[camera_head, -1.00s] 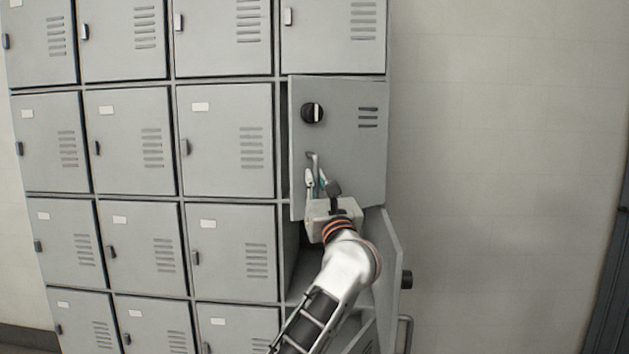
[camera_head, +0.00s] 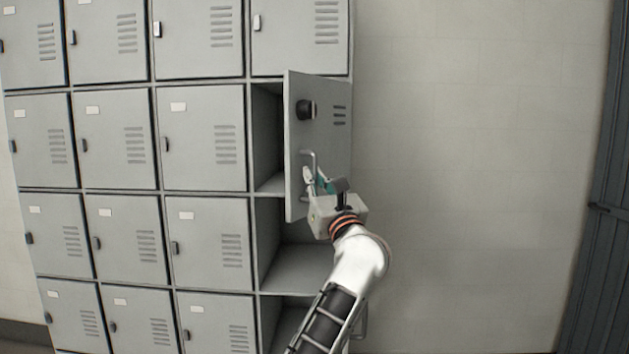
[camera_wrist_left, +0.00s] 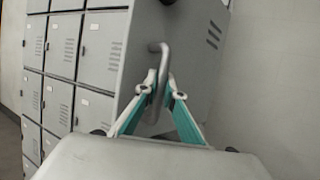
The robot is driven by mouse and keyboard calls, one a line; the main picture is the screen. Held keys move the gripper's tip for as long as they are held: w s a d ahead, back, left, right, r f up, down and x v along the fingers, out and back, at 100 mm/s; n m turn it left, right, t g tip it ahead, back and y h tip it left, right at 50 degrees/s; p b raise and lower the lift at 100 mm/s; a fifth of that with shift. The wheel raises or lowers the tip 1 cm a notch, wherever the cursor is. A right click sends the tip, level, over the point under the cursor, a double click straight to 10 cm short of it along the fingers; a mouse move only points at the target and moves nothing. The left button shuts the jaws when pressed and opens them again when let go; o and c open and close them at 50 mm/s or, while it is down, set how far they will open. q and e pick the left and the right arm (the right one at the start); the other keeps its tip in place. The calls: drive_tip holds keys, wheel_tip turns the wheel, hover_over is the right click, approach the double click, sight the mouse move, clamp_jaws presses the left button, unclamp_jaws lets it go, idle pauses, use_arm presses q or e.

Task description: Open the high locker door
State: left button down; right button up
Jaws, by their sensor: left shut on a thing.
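The high locker door (camera_head: 325,125) is grey, with a round black knob, vent slots and a bar handle. It stands partly open, hinged on its right side, with the compartment (camera_head: 268,140) showing to its left. My left gripper (camera_head: 312,180) is at the bar handle (camera_head: 309,160), low on the door's front. In the left wrist view its fingers (camera_wrist_left: 160,88) close around the lower part of the handle (camera_wrist_left: 157,58). The fingertips partly hide the handle there. My right gripper is in neither view.
An open compartment (camera_head: 300,268) lies below the high door, its door hidden behind my left arm. Closed grey lockers (camera_head: 205,135) fill the left. Bare wall (camera_head: 460,150) is on the right, with a dark door (camera_head: 590,200) at the far right.

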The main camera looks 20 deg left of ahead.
use_arm(q)
drive_tip(key=shift+d+f+g, duration=0.1)
drive_tip(key=shift+d+g, duration=0.2)
drive_tip(key=shift+d, duration=0.05)
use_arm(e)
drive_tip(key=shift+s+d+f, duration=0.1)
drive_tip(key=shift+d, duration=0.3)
use_arm(q)
drive_tip(key=shift+n, duration=0.3)
